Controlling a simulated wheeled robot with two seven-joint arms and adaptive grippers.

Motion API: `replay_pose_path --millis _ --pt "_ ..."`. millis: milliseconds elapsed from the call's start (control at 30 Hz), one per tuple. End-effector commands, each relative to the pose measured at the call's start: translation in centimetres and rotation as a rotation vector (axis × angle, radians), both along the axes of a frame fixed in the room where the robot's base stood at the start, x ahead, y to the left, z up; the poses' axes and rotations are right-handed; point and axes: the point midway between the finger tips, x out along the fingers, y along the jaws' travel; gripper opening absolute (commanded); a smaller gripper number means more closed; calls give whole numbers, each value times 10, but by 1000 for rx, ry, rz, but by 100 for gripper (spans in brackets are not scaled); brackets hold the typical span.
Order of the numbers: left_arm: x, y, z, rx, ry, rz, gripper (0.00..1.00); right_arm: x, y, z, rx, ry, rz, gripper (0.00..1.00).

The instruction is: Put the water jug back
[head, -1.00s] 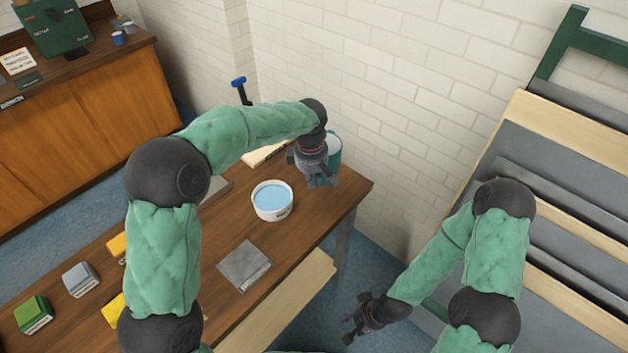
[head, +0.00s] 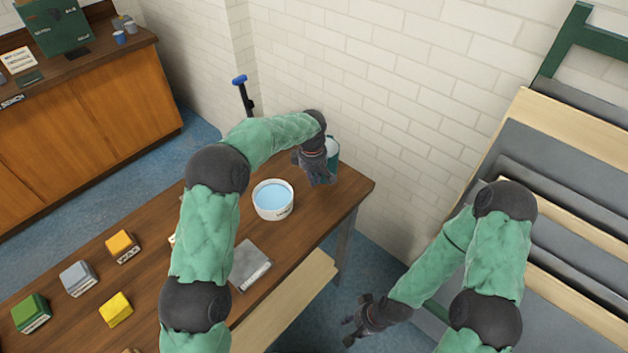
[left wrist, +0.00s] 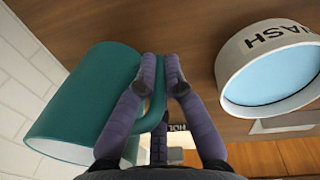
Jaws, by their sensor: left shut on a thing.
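The water jug (head: 333,150) is teal with a pale rim, at the right end of the wooden table, mostly hidden behind my left gripper (head: 322,180). In the left wrist view the jug (left wrist: 85,100) fills the left side, and my left gripper (left wrist: 163,85) is shut on its handle. Whether its base touches the table is hard to tell. A white bowl (head: 273,212) of blue water stands left of the jug; its label, partly seen in the left wrist view (left wrist: 258,42), reads "WASH". My right gripper (head: 352,328) is open and empty, low beyond the table's front edge.
The table (head: 300,240) also bears a grey flat cloth-like square (head: 250,265) and green, grey, orange and yellow blocks at left. The brick wall (head: 370,110) is close behind the jug. A rack of grey boards (head: 560,190) stands at right.

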Motion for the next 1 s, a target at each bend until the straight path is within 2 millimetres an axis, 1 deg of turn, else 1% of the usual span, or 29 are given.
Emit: replay_pose_path --millis 67,300,433,467,500,533,867,1000 --pt "1 0 -6 0 -3 1 0 0 0 -2 0 0 0 40" --pt "1 0 -6 -1 -4 1 0 0 0 -2 0 0 0 40" --pt "1 0 -9 -1 -4 1 0 0 0 -4 0 0 0 40" --pt "0 0 -10 -1 -1 1 16 0 0 -3 0 0 0 40" --pt "0 0 -10 0 -1 1 28 0 0 -3 0 0 0 40" --pt "0 0 -10 -1 -1 1 34 0 0 -3 0 0 0 40" --pt "0 0 -9 -1 -2 1 34 0 0 -3 0 0 0 40" --pt "0 0 1 0 -3 1 34 0 0 0 0 0 0 40"
